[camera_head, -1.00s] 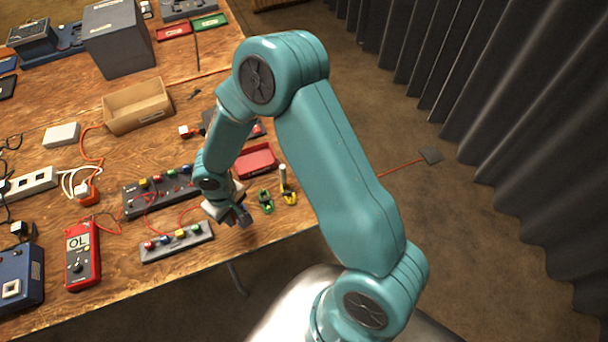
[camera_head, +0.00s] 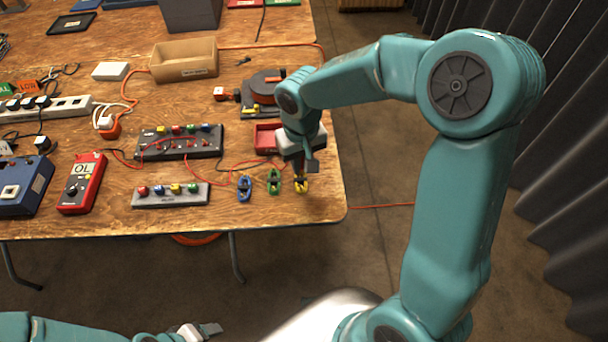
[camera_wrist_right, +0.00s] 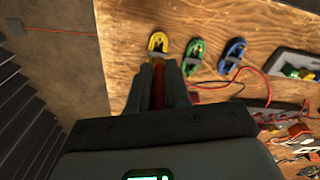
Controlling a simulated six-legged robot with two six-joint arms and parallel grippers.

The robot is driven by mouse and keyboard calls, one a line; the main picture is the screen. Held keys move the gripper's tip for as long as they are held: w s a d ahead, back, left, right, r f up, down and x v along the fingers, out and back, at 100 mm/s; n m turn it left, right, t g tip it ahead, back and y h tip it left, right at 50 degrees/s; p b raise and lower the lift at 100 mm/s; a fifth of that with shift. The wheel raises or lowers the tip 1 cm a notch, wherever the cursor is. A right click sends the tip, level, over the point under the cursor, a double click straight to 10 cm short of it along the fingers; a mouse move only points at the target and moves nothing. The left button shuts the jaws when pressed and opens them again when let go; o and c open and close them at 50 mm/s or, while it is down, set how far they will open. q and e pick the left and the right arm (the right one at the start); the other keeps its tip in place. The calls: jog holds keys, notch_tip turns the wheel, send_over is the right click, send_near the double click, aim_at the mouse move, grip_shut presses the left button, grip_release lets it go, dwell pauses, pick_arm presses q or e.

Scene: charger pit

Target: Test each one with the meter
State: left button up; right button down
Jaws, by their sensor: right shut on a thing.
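The red meter (camera_head: 82,184) lies at the left of the table with "OL" on its display. A blue (camera_head: 244,188), a green (camera_head: 274,181) and a yellow (camera_head: 300,187) looped piece lie in a row near the front right corner. My right gripper (camera_head: 299,166) points down over the yellow piece. It is shut on a narrow reddish piece (camera_wrist_right: 158,88), mostly hidden by the fingers, whose lower end meets or nears the yellow piece (camera_wrist_right: 158,44). My left gripper (camera_head: 205,330) is at the bottom edge, away from the table, its jaws unclear.
A red tray (camera_head: 266,138) stands beside my right gripper.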

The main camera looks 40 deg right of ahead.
aim_at(301, 186)
jog(key=shift+s+r, duration=0.1)
jog(key=shift+f+b, duration=0.35)
notch_tip(301, 186, down, 5)
jog(key=b, duration=0.4)
pick_arm(q)
notch_tip(301, 186, down, 6)
jog(key=shift+w+r, duration=0.1)
jog(key=shift+r, duration=0.1)
jog(key=shift+f, duration=0.25)
dwell(0.8)
jog(key=shift+f+b, duration=0.95)
jog(key=shift+b, duration=0.25)
pick_arm(e)
jog(key=shift+f, duration=0.9)
